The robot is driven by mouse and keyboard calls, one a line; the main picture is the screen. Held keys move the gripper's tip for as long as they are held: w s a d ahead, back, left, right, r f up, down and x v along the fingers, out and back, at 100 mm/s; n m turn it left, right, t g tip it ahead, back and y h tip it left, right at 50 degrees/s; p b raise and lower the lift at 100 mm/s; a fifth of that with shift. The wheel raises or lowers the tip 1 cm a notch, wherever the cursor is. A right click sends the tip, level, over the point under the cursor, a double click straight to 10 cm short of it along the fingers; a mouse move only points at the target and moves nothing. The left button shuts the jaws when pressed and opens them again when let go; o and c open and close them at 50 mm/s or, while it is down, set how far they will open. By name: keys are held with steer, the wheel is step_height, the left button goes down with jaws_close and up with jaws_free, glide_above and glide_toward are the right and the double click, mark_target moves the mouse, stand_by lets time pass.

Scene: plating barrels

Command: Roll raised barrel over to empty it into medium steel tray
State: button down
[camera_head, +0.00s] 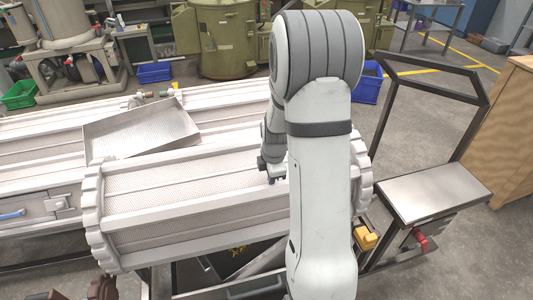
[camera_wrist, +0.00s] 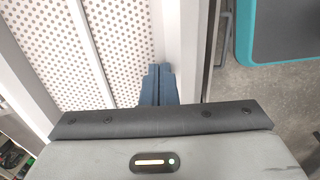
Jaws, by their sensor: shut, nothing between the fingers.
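The barrel (camera_head: 190,187) is a white, ribbed drum with perforated panels and scalloped end rings. It lies across the front in the head view, its right part hidden by my arm. My gripper (camera_head: 273,176) is at the barrel's upper side, right of its middle. In the wrist view the blue-grey fingers (camera_wrist: 158,84) are shut together with nothing between them, close beside a white rib of the barrel (camera_wrist: 118,45); contact cannot be told. Below the barrel a steel tray (camera_head: 262,260) shows in part, with small yellow bits near it.
A frame with a steel top (camera_head: 435,192) and a yellow part (camera_head: 365,238) stand at right. Blue bins (camera_head: 154,72) and green tanks (camera_head: 222,38) are behind.

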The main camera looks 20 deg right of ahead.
steer(key=w+r+p, duration=0.1)
steer(key=r, duration=0.1)
steer(key=w+r+p, duration=0.1)
steer(key=shift+w+d+r, duration=0.1)
steer(key=shift+w+r, duration=0.3)
step_height(320, 180, up, 9)
steer(key=s, duration=0.3)
steer(key=s+a+r+m, duration=0.3)
steer(key=s+a+m, duration=0.1)
steer(key=s+m, duration=0.1)
steer(key=s+a+r+m+p, duration=0.1)
steer(key=s+a+r+m, duration=0.2)
steer(key=s, duration=0.4)
steer(key=s+a+r+m+t+p, duration=0.1)
steer(key=s+a+r+m, duration=0.2)
steer(key=s+a+m, duration=0.3)
steer(key=shift+s+r+m, duration=0.4)
steer(key=shift+m, duration=0.7)
